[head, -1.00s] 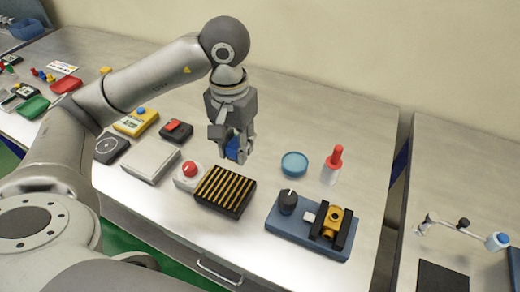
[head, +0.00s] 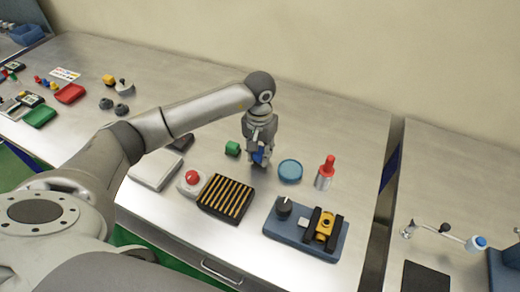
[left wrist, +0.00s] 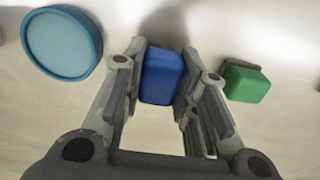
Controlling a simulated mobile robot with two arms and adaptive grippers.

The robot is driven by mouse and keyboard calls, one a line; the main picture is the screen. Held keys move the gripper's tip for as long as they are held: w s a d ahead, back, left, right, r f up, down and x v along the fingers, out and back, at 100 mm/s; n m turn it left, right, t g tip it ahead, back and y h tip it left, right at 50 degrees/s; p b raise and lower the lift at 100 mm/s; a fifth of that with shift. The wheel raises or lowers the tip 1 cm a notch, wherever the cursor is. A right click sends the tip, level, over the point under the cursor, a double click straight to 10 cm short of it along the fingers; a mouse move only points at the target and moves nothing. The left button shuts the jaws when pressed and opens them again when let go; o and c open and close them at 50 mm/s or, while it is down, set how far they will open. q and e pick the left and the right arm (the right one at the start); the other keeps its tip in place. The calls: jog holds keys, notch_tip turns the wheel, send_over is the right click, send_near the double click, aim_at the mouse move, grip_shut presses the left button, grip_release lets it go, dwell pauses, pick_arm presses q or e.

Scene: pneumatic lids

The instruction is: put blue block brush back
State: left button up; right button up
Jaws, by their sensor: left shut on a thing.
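The blue block brush (head: 258,156) is a small blue block, low over the table between a green block and a round blue dish. My left gripper (head: 261,152) is shut on it and points down. In the left wrist view the blue block (left wrist: 161,77) sits between the two fingers of my left gripper (left wrist: 162,88). Whether it touches the table I cannot tell. The green block (head: 232,148) stands just left of it, apart, and also shows in the left wrist view (left wrist: 245,82). My right gripper is not in view.
A round blue dish (head: 290,171) and a red-topped bottle (head: 325,173) stand to the right. A black tray with yellow slats (head: 226,199), a red button (head: 190,180) and a blue fixture base (head: 290,233) lie nearer the front. The table behind the gripper is clear.

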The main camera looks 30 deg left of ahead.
pick_arm(q)
jog(key=shift+f, duration=0.4)
jog(key=shift+f+b, duration=0.2)
jog(key=shift+b, duration=0.1)
jog(key=o, duration=1)
jog(key=shift+r, duration=0.1)
